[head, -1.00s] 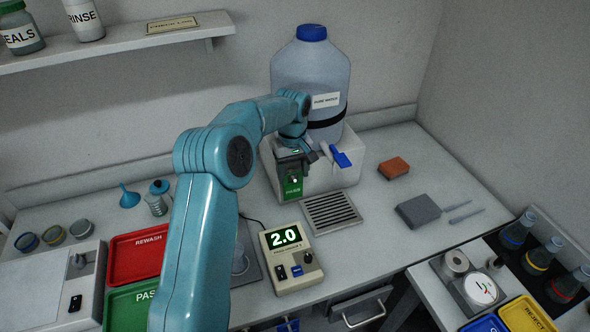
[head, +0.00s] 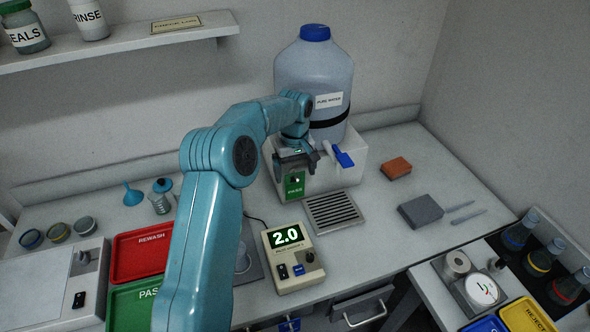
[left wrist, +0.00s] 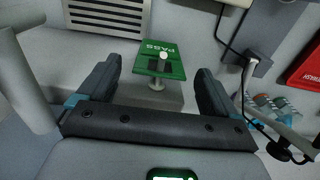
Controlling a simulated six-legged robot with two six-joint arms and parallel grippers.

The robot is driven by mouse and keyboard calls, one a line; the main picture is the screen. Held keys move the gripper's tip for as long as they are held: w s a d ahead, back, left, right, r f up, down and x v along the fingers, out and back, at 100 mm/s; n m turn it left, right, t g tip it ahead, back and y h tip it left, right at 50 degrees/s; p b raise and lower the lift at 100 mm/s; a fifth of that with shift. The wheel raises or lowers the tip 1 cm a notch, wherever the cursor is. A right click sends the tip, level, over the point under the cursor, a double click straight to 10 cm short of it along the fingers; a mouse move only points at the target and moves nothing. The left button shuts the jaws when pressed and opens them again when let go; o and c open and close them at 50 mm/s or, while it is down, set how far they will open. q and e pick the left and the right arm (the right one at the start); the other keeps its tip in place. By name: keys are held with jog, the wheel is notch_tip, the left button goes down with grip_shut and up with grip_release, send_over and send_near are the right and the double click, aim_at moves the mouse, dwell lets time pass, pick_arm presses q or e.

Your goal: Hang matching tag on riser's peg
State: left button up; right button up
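A green PASS tag (head: 294,187) hangs at the front of the white riser (head: 345,172) under the water jug. In the left wrist view the tag (left wrist: 177,66) is on a peg (left wrist: 163,55), whose pale round end stands out in front of it. My left gripper (head: 296,168) is at the riser's front, just above the tag. In the left wrist view its two dark fingers are spread wide, one on each side of the tag, with gaps to it. My right gripper is not in view.
A meter (head: 291,258) reading 2.0 stands in front of the riser. A drain grille (head: 333,213) lies to its right. A blue-handled tap (head: 343,158) sticks out beside my gripper. Red REWASH (head: 140,256) and green PASS (head: 133,307) trays are at left. The counter right of the grille has free room.

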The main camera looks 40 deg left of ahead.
pick_arm(q)
jog(key=shift+r, duration=0.4)
notch_tip(320, 180, up, 16)
jog(key=p, duration=0.1)
jog(key=shift+f, duration=0.2)
jog(key=shift+s+d+f, duration=0.1)
